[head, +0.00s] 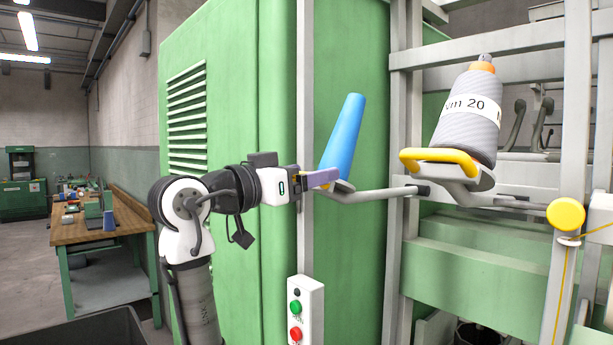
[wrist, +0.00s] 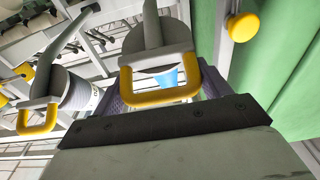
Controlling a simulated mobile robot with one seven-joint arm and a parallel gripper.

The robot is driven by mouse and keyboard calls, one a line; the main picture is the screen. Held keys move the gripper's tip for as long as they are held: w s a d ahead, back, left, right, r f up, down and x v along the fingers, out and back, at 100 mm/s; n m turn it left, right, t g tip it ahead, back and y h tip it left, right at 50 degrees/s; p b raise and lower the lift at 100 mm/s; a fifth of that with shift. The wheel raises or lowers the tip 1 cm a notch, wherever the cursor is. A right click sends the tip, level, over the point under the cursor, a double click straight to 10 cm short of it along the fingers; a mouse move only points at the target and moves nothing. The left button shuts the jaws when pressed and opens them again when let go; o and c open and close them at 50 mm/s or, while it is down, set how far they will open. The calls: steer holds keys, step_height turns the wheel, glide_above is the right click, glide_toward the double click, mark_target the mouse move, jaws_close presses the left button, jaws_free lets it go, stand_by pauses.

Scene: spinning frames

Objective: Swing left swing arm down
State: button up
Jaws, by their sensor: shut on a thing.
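The left swing arm (head: 375,193) is a grey bar that reaches left from the frame and carries a tilted blue cone (head: 343,138). Its yellow handle shows as a small bit beside my gripper (head: 325,178) in the head view. In the wrist view the yellow handle (wrist: 160,97) is a loop between my purple fingers, with the grey holder (wrist: 158,50) behind it and a bit of blue cone showing through. My gripper is shut on this handle; the fingertips' exact contact is partly hidden.
A second swing arm with a yellow handle (head: 438,157) holds a grey yarn cone (head: 468,120) to the right. A green cabinet (head: 275,140) stands close behind my arm. A button box (head: 306,310) is below. A yellow knob (head: 566,214) is on the right post.

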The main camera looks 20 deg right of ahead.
step_height(320, 180, down, 16)
steer(key=t+h+b, duration=0.1)
steer(key=h+b, duration=0.2)
steer(key=b, duration=1)
steer(key=shift+d, duration=0.3)
steer(key=o, duration=1.1)
steer(key=shift+s+r, duration=0.1)
steer(key=shift+r, duration=0.05)
steer(key=shift+a, duration=0.1)
